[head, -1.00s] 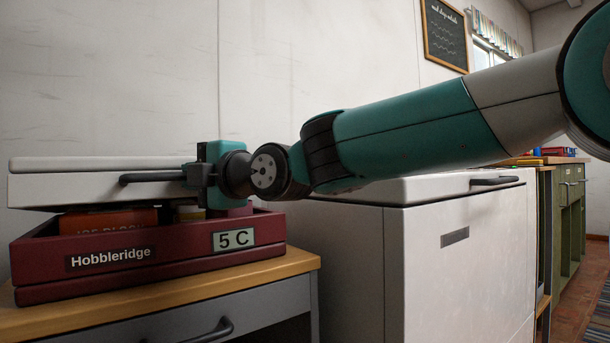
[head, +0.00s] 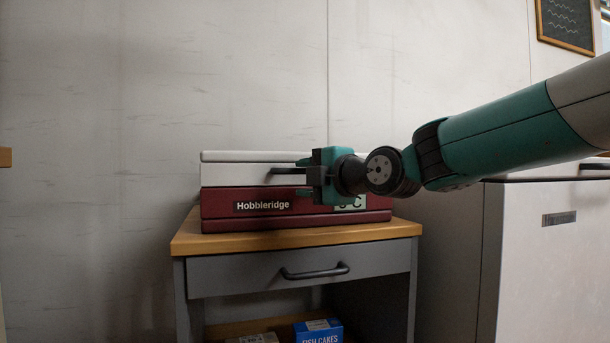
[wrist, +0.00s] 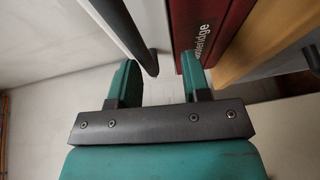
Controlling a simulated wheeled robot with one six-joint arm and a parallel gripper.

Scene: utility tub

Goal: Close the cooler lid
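The cooler has a dark red body (head: 222,207) with a "Hobbleridge" label and a white lid (head: 235,176). The lid lies level on the body, with no gap that I can see along the front. The lid's dark bar handle (head: 284,171) is on its front face. My gripper (head: 304,178) is in front of the lid, at the right end of the handle, and partly covers the "5 C" label. In the wrist view my gripper (wrist: 160,80) has its fingers apart, with the handle's end (wrist: 151,63) showing between and beyond them. I see no grip on it.
The cooler stands on a wood-topped cabinet (head: 190,238) with a grey drawer (head: 225,277) and drawer handle (head: 315,271). Boxes, one a blue "FISH CAKES" box (head: 319,331), sit on the shelf below. A white chest unit (head: 540,260) stands at the right.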

